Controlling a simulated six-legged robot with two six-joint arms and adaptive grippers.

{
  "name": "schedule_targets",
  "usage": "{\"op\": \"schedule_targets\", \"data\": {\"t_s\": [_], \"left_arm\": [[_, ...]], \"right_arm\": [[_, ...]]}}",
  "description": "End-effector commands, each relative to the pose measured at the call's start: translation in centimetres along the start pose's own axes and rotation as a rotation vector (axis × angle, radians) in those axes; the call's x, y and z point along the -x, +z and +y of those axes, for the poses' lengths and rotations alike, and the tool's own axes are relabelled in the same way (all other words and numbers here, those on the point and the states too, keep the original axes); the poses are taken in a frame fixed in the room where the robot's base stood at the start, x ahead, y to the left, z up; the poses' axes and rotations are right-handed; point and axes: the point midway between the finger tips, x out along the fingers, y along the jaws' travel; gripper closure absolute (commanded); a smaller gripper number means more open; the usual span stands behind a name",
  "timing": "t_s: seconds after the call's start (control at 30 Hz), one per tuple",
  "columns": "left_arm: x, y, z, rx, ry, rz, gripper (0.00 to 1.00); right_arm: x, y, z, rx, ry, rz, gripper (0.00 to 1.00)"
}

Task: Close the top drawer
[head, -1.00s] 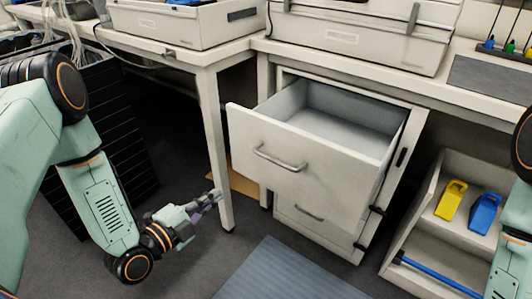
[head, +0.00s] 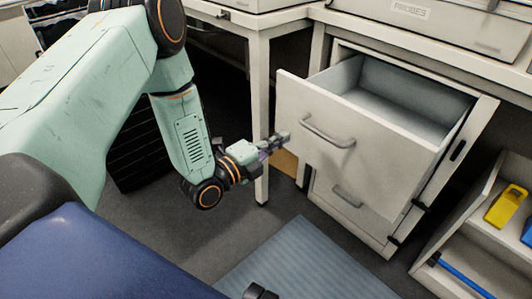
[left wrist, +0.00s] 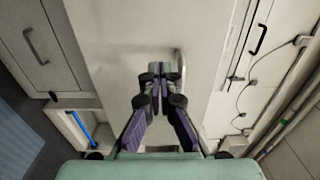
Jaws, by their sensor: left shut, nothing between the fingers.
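The top drawer (head: 375,165) is pulled well out of the white cabinet and its inside looks empty. Its front carries a grey bar handle (head: 327,133). My left gripper (head: 282,138) is shut and empty, beside the lower left part of the drawer front in the head view. In the left wrist view the shut fingertips (left wrist: 160,72) point at the pale drawer front (left wrist: 120,35), close to its handle (left wrist: 181,68). I cannot tell whether they touch it.
A lower drawer (head: 345,198) under it is shut. A shelf unit with a yellow item (head: 506,205) and a blue rod (head: 462,275) is at right. A blue-grey mat (head: 310,262) lies on the floor in front.

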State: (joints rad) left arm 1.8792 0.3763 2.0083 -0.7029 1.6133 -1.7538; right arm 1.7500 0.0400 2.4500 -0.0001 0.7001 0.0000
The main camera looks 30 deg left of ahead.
Motion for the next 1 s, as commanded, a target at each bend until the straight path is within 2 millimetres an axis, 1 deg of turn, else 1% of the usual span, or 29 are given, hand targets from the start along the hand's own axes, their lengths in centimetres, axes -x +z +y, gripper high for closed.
{"op": "schedule_targets", "data": {"t_s": [0.03,0.2,0.3,0.4,0.57,1.0], "left_arm": [[-1.1,-0.2,0.2,-0.004,-0.002,0.006,1.00],[-4.1,-0.1,0.2,-0.003,-0.003,0.004,1.00],[-5.3,-0.1,0.2,-0.002,-0.002,0.004,1.00],[-6.1,-0.1,0.1,0.000,0.000,0.002,1.00],[-6.6,-0.1,0.0,0.001,0.000,0.001,1.00],[-6.6,0.0,0.0,0.001,0.001,0.001,1.00]], "right_arm": [[-0.7,0.0,0.0,0.000,0.000,0.000,0.60],[-1.9,0.0,0.0,0.000,0.000,0.000,0.60],[-2.4,0.0,0.0,0.000,0.000,0.000,0.60],[-2.7,0.0,0.0,0.000,0.000,0.000,0.60],[-2.8,0.0,0.0,0.000,0.000,0.000,0.60],[-2.7,0.0,0.0,0.000,0.000,0.000,0.60]]}}
